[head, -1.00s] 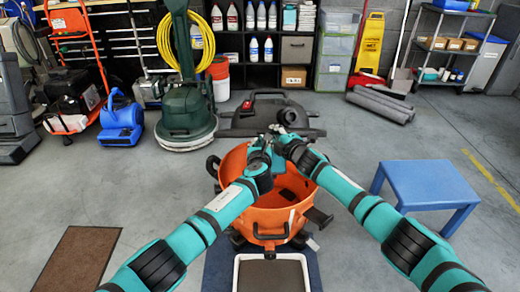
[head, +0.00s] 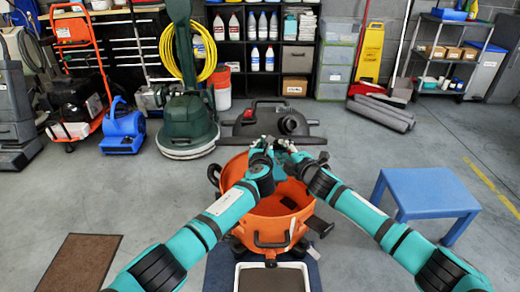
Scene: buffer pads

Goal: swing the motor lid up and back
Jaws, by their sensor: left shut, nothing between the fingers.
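The black motor lid (head: 244,127) is behind the tub's rear rim, off the opening, with a round port and a handle on top. Its lower edge is partly hidden by my grippers, so I cannot tell how it joins the tub. My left gripper (head: 261,147) is shut and empty over the rear of the tub. My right gripper (head: 286,147) is close beside it, near the lid's lower edge; its fingers are too small and overlapped to read.
A white-rimmed tray (head: 238,275) lies in front of the tub. A blue low table (head: 430,190) stands to the right. A green floor machine (head: 187,125) and a blue blower (head: 123,130) stand left. Open floor lies on both sides of the tub.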

